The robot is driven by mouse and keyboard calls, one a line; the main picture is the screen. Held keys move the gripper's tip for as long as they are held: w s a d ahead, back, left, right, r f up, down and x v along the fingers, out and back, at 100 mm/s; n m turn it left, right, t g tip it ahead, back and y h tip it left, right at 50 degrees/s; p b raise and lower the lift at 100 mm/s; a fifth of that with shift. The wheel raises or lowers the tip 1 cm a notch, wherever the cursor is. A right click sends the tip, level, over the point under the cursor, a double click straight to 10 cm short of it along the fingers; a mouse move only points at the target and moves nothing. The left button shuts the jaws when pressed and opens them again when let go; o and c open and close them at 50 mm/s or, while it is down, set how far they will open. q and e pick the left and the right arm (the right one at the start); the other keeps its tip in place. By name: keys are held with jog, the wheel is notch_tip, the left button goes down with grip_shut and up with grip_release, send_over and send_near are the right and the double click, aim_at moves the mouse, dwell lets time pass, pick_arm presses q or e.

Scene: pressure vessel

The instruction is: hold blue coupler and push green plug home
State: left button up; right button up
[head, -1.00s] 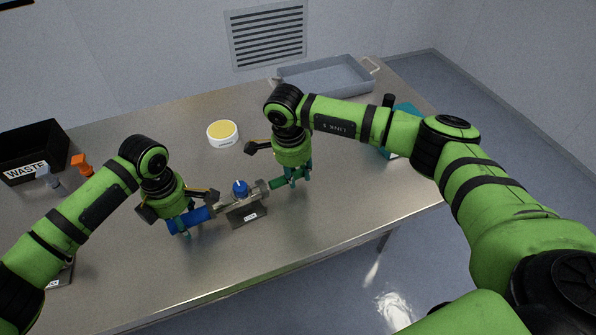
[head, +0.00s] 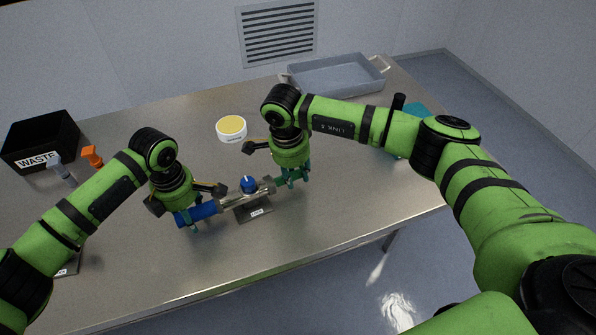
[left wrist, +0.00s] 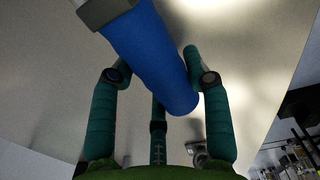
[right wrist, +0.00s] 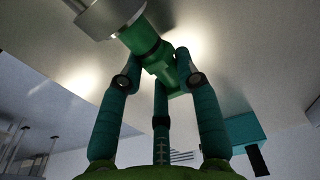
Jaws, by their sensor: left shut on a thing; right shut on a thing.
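The blue coupler (head: 208,210) is a thick blue cylinder on the left end of a grey metal fitting (head: 233,201). My left gripper (head: 190,219) is shut around the coupler, which also shows between its fingers in the left wrist view (left wrist: 150,55). The green plug (head: 280,187) is at the fitting's right end, in line with it. My right gripper (head: 293,179) is shut on the plug. In the right wrist view the plug (right wrist: 140,38) meets the round grey metal end (right wrist: 105,16); how deep it sits inside is hidden.
A blue knob (head: 248,184) tops the fitting, which rests on a labelled dark stand (head: 253,214). A yellow-topped round tub (head: 231,130), a grey tray (head: 335,77) and a black WASTE bin (head: 40,137) stand further back.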

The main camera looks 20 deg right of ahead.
aim_at(281, 181)
jog(key=shift+s+a, duration=0.1)
jog(key=shift+a, duration=1.05)
jog(key=o, duration=1)
jog(key=shift+o, duration=0.2)
notch_tip(281, 181, up, 12)
jog(key=a, duration=0.1)
jog(key=shift+s+a, duration=0.15)
jog(key=shift+a, duration=0.05)
pick_arm(q)
jog(key=o, duration=1.5)
jog(key=shift+o, duration=0.2)
